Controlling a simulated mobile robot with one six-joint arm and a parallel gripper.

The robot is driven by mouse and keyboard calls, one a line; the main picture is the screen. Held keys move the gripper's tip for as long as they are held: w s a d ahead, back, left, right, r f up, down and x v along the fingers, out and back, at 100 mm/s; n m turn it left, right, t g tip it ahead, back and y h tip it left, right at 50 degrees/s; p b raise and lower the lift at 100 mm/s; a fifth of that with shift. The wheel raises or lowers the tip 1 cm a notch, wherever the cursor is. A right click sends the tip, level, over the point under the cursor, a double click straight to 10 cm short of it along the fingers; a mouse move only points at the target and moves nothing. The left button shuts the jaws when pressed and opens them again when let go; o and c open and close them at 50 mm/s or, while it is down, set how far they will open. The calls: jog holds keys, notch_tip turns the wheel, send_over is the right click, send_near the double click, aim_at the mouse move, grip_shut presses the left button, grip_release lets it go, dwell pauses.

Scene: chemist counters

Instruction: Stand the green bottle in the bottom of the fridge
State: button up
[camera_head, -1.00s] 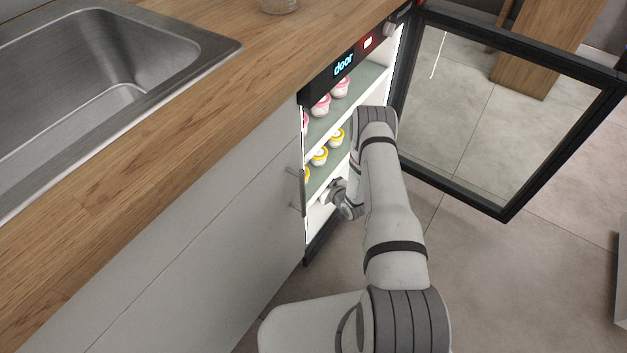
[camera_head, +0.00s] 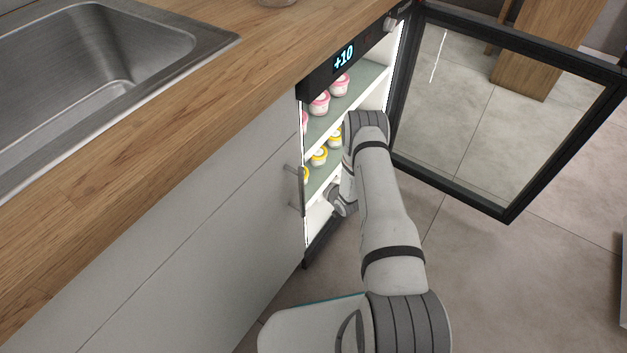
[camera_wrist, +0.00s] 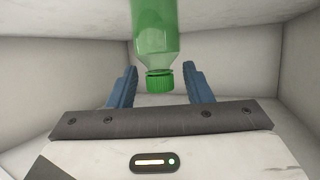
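The green bottle (camera_wrist: 155,30) is in the wrist view, its body at the top and its ribbed cap pointing down the picture, between my gripper's blue fingers. My gripper (camera_wrist: 160,76) is open, with a gap on each side of the cap. White walls of the fridge interior surround them. The bottle's base is out of view. In the head view my arm reaches into the lower part of the open fridge (camera_head: 318,212), below its shelves. The bottle and my fingers are hidden there.
Pink-topped pots (camera_head: 320,103) stand on the upper shelf and yellow-topped pots (camera_head: 319,155) on the shelf below, close above my wrist. The glass fridge door (camera_head: 505,215) hangs wide open at the right. The drawer front (camera_head: 190,225) borders the opening at the left.

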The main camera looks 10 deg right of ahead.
jog(key=shift+s+d+r+p, duration=0.1)
jog(key=shift+s+r+p, duration=0.1)
jog(key=shift+r+p, duration=0.15)
jog(key=p+v, duration=0.3)
jog(key=v, duration=0.8)
jog(key=shift+s+d, duration=0.15)
jog(key=shift+s, duration=0.1)
jog(key=shift+f, duration=0.1)
